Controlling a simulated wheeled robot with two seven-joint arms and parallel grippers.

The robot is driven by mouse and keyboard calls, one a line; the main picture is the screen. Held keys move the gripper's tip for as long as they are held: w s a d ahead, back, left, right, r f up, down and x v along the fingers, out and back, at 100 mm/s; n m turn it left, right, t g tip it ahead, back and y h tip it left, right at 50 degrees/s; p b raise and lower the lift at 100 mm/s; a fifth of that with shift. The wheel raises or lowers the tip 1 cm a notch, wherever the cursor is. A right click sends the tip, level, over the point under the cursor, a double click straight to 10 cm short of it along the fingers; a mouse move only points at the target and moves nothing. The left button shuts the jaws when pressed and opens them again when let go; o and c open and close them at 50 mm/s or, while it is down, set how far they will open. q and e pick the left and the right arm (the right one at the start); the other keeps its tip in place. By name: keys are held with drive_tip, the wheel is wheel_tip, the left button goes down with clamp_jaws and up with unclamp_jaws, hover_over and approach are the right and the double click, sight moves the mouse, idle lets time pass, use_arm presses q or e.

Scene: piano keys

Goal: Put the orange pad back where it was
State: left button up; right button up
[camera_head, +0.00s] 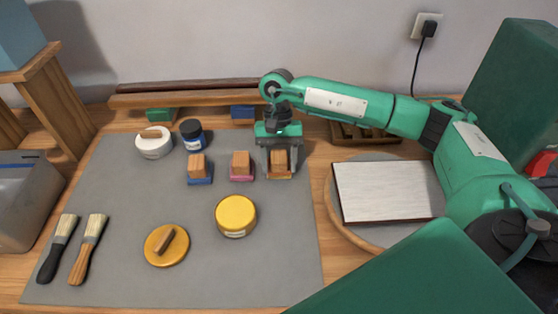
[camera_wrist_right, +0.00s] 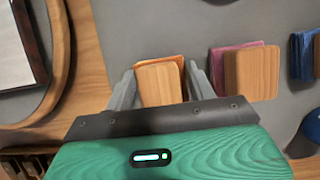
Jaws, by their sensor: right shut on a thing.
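The orange pad (camera_head: 284,177) shows as a thin orange edge under a wooden block (camera_head: 279,158). My right gripper (camera_head: 279,170) is shut on this block, one finger on each side, at the right end of a row of padded blocks. In the right wrist view the orange pad (camera_wrist_right: 176,60) shows along the edge of the block, between the fingers of the right gripper (camera_wrist_right: 162,85). It is at or just above the grey mat (camera_head: 120,235); I cannot tell whether it touches. My left gripper is not in view.
A pink-padded block (camera_head: 241,166) stands just left of the held one, and a blue-padded block (camera_head: 199,169) further left. Yellow tin (camera_head: 236,215), yellow lid (camera_head: 167,245), white pot (camera_head: 153,142) and brushes (camera_head: 88,248) lie on the mat. A round board (camera_head: 335,208) is at right.

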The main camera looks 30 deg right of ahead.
drive_tip(key=shift+f, duration=0.1)
drive_tip(key=o, duration=1)
drive_tip(key=shift+c, duration=0.2)
drive_tip(key=shift+v, duration=0.8)
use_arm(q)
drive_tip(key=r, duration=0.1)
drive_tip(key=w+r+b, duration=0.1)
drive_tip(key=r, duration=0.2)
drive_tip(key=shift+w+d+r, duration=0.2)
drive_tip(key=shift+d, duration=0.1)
use_arm(e)
drive_tip(key=v, duration=1)
drive_tip(key=shift+r, duration=0.3)
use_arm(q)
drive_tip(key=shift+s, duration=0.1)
